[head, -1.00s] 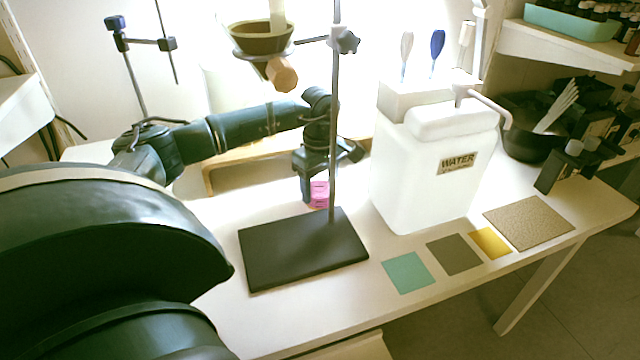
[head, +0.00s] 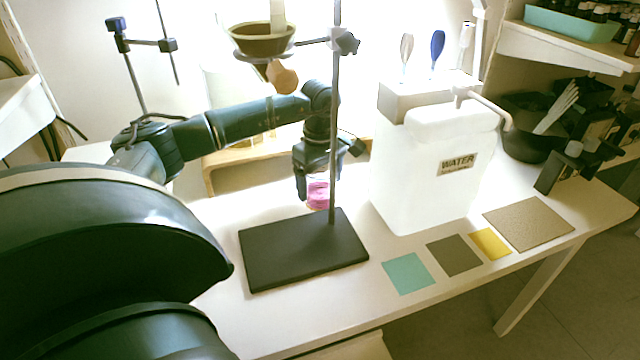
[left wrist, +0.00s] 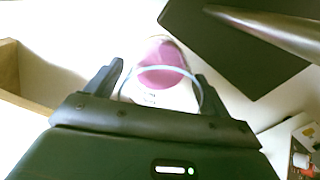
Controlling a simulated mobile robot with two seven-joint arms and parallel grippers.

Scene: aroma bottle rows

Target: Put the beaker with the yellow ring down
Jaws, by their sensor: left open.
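A small clear beaker with pink contents (head: 318,197) appears to stand upright on the white table, just behind the black stand base. In the left wrist view, the beaker (left wrist: 160,72) has a pale, bluish-white ring at its rim; I see no yellow ring there. My left gripper (head: 317,186) is open at the beaker, fingers pointing down. In the left wrist view, the left gripper (left wrist: 160,74) has one finger on each side of the beaker, with a small gap visible at the left. My right gripper is not in view.
The stand's black base (head: 300,250) and upright rod (head: 335,130) are close in front of the gripper. A wooden frame (head: 235,165) is behind left. A white water container (head: 425,180) stands right. Coloured mats (head: 408,272) lie along the front edge.

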